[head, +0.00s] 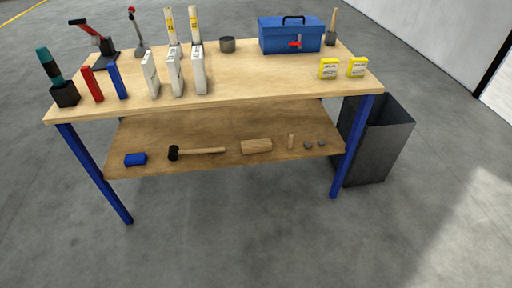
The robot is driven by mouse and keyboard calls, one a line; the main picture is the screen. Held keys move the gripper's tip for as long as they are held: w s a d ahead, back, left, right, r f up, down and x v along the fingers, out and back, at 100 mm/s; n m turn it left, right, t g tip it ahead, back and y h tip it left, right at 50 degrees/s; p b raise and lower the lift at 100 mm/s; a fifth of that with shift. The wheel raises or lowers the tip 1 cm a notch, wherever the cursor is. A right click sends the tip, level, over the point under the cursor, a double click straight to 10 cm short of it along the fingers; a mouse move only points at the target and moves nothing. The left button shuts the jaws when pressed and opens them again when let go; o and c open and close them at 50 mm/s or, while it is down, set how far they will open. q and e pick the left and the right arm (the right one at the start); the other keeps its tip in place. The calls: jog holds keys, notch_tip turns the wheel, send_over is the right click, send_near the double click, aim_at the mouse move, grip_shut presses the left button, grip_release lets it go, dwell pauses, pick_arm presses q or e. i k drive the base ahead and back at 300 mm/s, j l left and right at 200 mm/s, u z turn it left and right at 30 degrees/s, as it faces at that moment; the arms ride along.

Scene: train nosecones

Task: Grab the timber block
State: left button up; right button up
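The timber block (256,146) looks like a light brown wooden block. It lies on the lower shelf (220,121) of the workbench, right of the middle. It sits between a black-headed mallet on its left and a small upright wooden peg on its right. The tabletop is above the shelf, and the block shows clearly below its front edge. Neither of my grippers is in view.
A mallet (199,151), a blue object (135,159), a small peg (291,141) and small grey pieces share the shelf. Blue legs (352,147) stand at the bench's front corners. A dark bin (384,150) stands at right. The front floor is clear.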

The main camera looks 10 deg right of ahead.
aim_at(252, 146)
jog(key=i+l+z, duration=0.15)
jog(key=z, duration=0.2)
jog(key=i+z, duration=0.15)
jog(key=z, duration=0.2)
jog(key=i+l+z, duration=0.1)
jog(key=z, duration=0.25)
jog(key=i+j, duration=0.05)
jog(key=i, duration=0.05)
